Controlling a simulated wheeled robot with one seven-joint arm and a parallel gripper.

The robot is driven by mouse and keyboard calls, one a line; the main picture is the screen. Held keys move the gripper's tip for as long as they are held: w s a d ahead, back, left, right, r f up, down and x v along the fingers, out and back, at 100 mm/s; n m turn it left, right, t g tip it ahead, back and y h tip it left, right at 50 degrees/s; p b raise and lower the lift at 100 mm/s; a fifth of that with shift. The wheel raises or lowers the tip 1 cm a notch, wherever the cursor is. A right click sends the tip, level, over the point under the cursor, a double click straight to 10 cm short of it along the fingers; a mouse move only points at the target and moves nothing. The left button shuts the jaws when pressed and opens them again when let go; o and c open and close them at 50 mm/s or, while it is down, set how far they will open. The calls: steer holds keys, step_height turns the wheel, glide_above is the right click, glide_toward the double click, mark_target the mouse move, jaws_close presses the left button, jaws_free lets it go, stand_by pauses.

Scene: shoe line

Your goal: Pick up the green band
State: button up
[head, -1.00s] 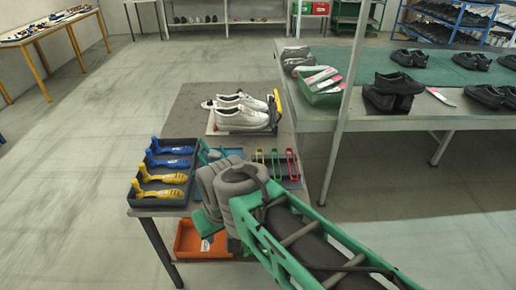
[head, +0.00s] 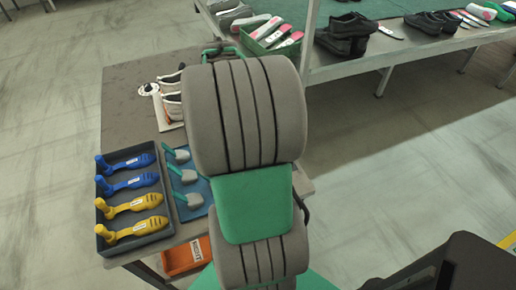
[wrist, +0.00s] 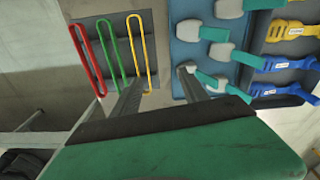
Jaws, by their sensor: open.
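The green band (wrist: 117,50) is a long narrow loop lying on a dark grey surface at the upper left of the wrist view. It lies between a red band (wrist: 93,60) on its left and a yellow band (wrist: 146,50) on its right. My gripper (wrist: 161,78) is open and empty. Its left finger appears near the lower ends of the green and yellow bands. Its right finger is over the edge of the blue tray. Height above the surface is hard to tell. In the head view my arm hides the bands.
The blue tray (head: 190,212) holds teal-handled brushes, beside a dark tray (head: 104,240) of blue and yellow shoe forms. White shoes (head: 170,92) stand behind. An orange bin (head: 180,259) sits below. A long table (head: 385,52) with dark shoes stands at the back right.

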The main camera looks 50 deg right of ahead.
steer(key=s+d+f+m, duration=0.2)
steer(key=s+d+f, duration=0.3)
steer(key=d, duration=0.5)
steer(key=shift+g+y, duration=0.3)
step_height(320, 180, down, 6)
steer(key=shift+s+a+f+p, duration=0.1)
steer(key=shift+f+p, duration=0.1)
steer(key=shift+p, duration=0.2)
jaws_close()
